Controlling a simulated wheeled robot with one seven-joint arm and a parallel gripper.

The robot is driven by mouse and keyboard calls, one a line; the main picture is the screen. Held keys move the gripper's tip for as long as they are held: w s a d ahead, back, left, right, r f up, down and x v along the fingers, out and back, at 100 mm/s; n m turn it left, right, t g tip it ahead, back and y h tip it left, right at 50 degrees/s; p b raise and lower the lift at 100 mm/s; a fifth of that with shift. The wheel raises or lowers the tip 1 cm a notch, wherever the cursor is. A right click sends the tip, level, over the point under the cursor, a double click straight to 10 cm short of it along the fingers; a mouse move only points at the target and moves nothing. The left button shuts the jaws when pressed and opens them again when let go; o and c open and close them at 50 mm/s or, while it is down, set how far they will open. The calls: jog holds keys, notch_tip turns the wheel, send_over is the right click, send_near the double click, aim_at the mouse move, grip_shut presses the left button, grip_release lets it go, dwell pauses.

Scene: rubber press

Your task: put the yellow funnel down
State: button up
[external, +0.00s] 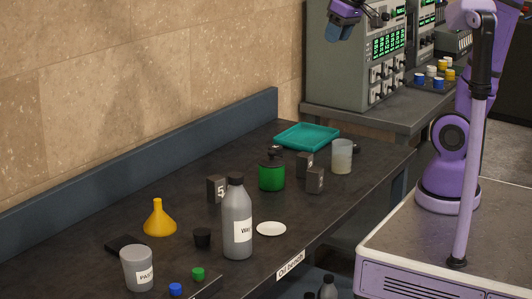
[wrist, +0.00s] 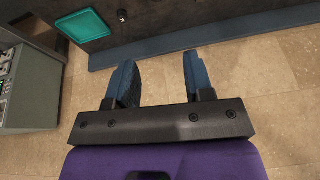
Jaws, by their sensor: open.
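The yellow funnel (external: 159,220) stands on the dark bench (external: 325,216) at the left in the external view, wide end down and spout up. Nothing holds it. My gripper (external: 341,28) is at the top of the external view, high above the bench and far from the funnel. In the wrist view my gripper (wrist: 156,78) shows two blue fingers spread apart with nothing between them. The funnel is not visible in the wrist view.
Near the funnel are a small black cup (external: 202,238), a grey bottle (external: 237,222), a white jar (external: 138,268) and a white disc (external: 271,229). A green pot (external: 271,177) and a teal tray (external: 307,136) sit farther back. A control cabinet (external: 355,60) stands near my gripper.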

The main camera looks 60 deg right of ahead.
jog(key=s+d+f, duration=0.2)
jog(key=s, duration=0.4)
jog(key=s+d+f+t, duration=0.1)
jog(key=s+d+f, duration=0.1)
jog(key=s, duration=0.5)
jog(key=shift+d+f+n+h, duration=0.3)
jog(key=shift+d, duration=0.05)
